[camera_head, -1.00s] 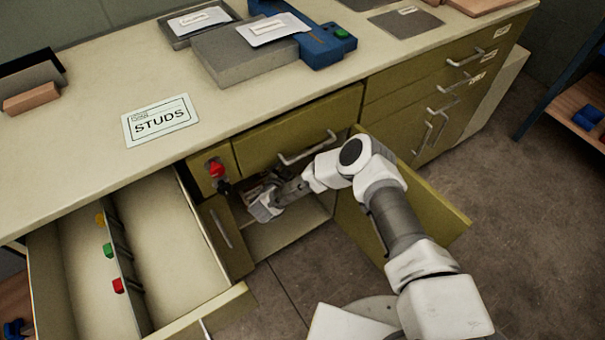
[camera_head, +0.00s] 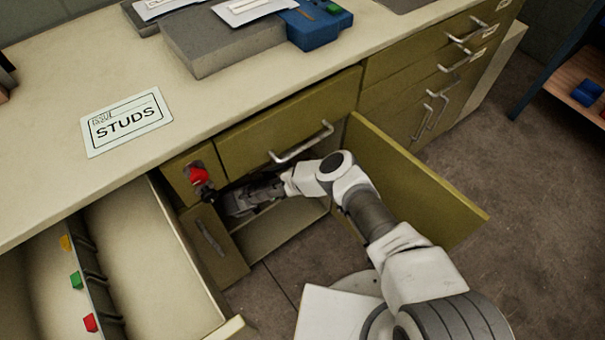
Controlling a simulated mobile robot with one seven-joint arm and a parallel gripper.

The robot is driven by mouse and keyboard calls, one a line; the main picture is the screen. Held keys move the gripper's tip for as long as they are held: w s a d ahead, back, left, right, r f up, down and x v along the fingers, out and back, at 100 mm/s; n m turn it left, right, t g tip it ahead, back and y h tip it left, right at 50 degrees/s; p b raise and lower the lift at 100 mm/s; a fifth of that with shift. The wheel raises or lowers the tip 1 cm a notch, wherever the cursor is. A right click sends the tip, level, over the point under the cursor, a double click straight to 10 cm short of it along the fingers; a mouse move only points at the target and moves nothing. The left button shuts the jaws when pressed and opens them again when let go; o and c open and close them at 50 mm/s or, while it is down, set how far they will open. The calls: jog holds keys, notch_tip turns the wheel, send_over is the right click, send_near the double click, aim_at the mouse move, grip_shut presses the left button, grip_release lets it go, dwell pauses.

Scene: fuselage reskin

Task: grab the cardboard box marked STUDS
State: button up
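My gripper (camera_head: 243,202) is inside the open lower cabinet (camera_head: 285,232), under a closed drawer. It is dark and points left into the shadowed compartment. Its fingertips are too dark and small to tell whether they are open or shut. No cardboard box marked STUDS can be made out; the back of the compartment is dark and partly hidden by my arm. A white card printed STUDS (camera_head: 127,122) lies flat on the countertop above.
The cabinet door (camera_head: 415,190) stands open right of my arm. A pulled-out drawer (camera_head: 160,250) with a divider and coloured tabs juts out at the lower left. A red knob (camera_head: 198,175) sits left of the opening. A grey block (camera_head: 220,42) rests on the countertop.

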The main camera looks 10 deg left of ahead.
jog(key=b+x, duration=0.1)
jog(key=x, duration=0.4)
jog(key=shift+w+f+b, duration=0.15)
jog(key=shift+w+b, duration=0.05)
jog(key=shift+b, duration=0.2)
jog(key=shift+c, duration=0.2)
grip_shut()
